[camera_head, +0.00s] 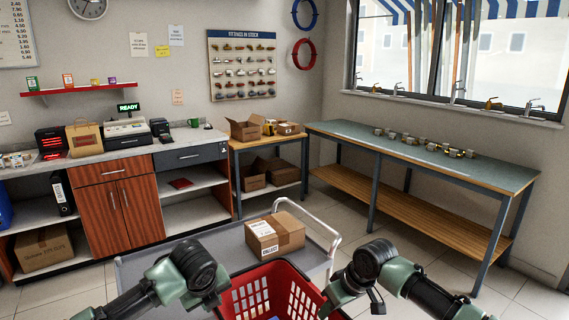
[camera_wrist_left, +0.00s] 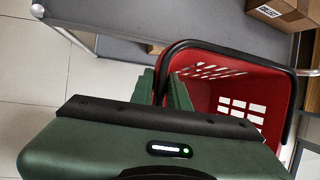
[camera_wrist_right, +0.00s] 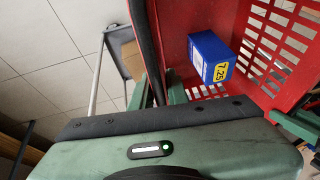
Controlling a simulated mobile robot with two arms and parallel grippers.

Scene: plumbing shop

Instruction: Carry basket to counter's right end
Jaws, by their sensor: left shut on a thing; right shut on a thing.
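A red shopping basket (camera_head: 272,275) with slotted walls and a dark handle is at the bottom centre of the head view, between my two arms. My left gripper (camera_wrist_left: 163,88) is shut on its near side edge in the left wrist view. My right gripper (camera_wrist_right: 157,92) is shut on the opposite side in the right wrist view. A blue box with a yellow label (camera_wrist_right: 212,58) lies inside the basket. The counter (camera_head: 85,159) is at the left.
A grey cart (camera_head: 314,262) with a cardboard box (camera_head: 275,236) on it stands just beyond the basket, before the counter. A workbench (camera_head: 420,150) with fittings stands right.

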